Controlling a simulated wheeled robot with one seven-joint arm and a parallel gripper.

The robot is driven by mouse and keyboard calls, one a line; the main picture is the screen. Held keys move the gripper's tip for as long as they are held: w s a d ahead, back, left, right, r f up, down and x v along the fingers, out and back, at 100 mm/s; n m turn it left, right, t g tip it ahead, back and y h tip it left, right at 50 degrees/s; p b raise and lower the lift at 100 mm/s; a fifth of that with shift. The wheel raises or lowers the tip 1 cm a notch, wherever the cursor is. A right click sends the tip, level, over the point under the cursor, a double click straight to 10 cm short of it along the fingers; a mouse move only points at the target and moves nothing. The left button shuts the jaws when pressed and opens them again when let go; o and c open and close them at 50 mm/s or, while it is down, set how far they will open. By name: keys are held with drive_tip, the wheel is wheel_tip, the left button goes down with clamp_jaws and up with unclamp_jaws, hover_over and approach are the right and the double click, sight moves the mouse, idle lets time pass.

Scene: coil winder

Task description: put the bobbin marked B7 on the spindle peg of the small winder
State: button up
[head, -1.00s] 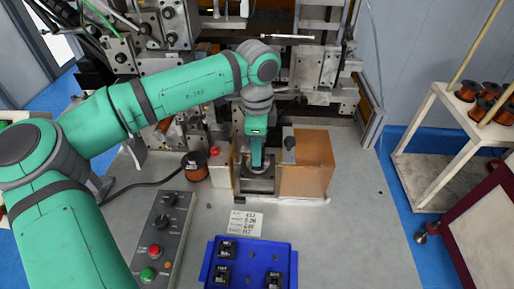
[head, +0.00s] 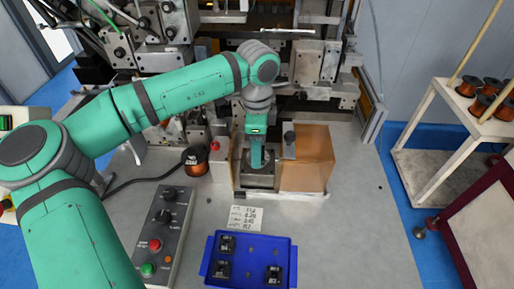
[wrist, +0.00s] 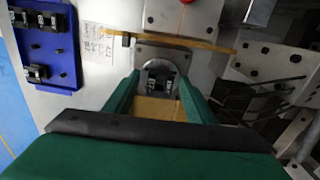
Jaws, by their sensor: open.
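The small winder stands at the middle of the bench, with an amber-brown cover block (head: 306,160) on its right. My gripper (head: 257,166) points down into its bay from above. In the wrist view its two green fingers (wrist: 159,88) are apart, one on each side of a small dark bobbin (wrist: 159,80). This bobbin stands over a round grey plate of the winder. The fingers look clear of it. Its marking cannot be read, and the spindle peg is hidden. A blue tray (head: 250,245) in front holds three small black bobbins, one of them at the right (head: 273,274).
A control box (head: 162,235) with knobs and buttons lies left of the tray. A copper-wire spool (head: 194,161) stands left of the winder. A trolley (head: 433,160) with spools is at the right. The bench's right side is clear.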

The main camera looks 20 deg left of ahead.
wheel_tip(320, 180, up, 11)
drive_tip(key=shift+f, duration=0.15)
idle(0.8)
